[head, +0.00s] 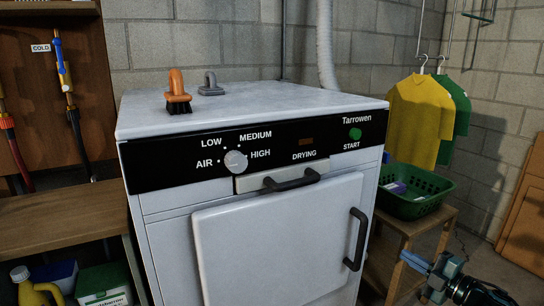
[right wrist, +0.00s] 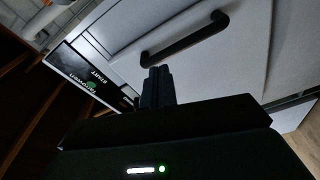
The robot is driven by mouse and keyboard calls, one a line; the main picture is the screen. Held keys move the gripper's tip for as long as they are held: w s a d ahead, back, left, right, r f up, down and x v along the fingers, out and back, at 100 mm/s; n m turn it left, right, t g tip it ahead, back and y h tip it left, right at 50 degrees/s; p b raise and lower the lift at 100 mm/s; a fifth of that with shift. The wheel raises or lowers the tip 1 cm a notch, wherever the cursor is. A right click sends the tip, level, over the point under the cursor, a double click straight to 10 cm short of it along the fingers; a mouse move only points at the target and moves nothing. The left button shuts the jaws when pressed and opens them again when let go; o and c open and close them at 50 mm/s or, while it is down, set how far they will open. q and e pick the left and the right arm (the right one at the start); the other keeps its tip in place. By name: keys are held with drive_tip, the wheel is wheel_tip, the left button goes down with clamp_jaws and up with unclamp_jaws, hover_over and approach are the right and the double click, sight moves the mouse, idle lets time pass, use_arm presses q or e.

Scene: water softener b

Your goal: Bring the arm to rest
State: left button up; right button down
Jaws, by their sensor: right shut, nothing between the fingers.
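My right gripper (head: 412,262) is low at the right of the head view, beside the dryer's front right edge and in front of the wooden stand. In the right wrist view its fingers (right wrist: 157,85) are together with nothing between them. The dryer (head: 270,245) is white with a black control panel (head: 215,182), and its door is shut. The black door handle (head: 355,240) also shows in the right wrist view (right wrist: 186,40), beyond the fingertips; whether they touch cannot be told. My left gripper is not in view.
A wooden stand (head: 440,222) with a green basket (head: 405,203) is right of the dryer. Yellow (head: 415,115) and green (head: 458,110) shirts hang above. A bench (head: 60,212) stands left. An orange brush (head: 177,92) and a grey object (head: 210,86) sit on the dryer top.

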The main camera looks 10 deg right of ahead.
drive_tip(key=s+a+f+m+h+p, duration=0.1)
drive_tip(key=s+a+f+m+p, duration=0.15)
drive_tip(key=a, duration=0.25)
drive_tip(key=s+a+f+m+h+p, duration=0.1)
drive_tip(key=s+a+m, duration=0.15)
drive_tip(key=a, duration=0.25)
use_arm(q)
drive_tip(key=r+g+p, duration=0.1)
drive_tip(key=p, duration=0.2)
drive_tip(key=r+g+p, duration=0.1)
drive_tip(key=p, duration=0.2)
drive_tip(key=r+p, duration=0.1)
drive_tip(key=p, duration=0.2)
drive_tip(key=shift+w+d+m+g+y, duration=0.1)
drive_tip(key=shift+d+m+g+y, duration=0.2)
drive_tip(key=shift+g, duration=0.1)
use_arm(e)
drive_tip(key=s+a+m+g+h, duration=0.1)
drive_tip(key=s+a+m+g, duration=0.1)
drive_tip(key=s+a+m, duration=0.4)
drive_tip(key=s+a+m+g+h, duration=0.2)
drive_tip(key=s+a+m, duration=0.4)
drive_tip(key=s, duration=1.1)
drive_tip(key=a+g, duration=0.1)
drive_tip(key=a, duration=0.3)
drive_tip(key=shift+r, duration=0.15)
drive_tip(key=shift+s+a, duration=0.1)
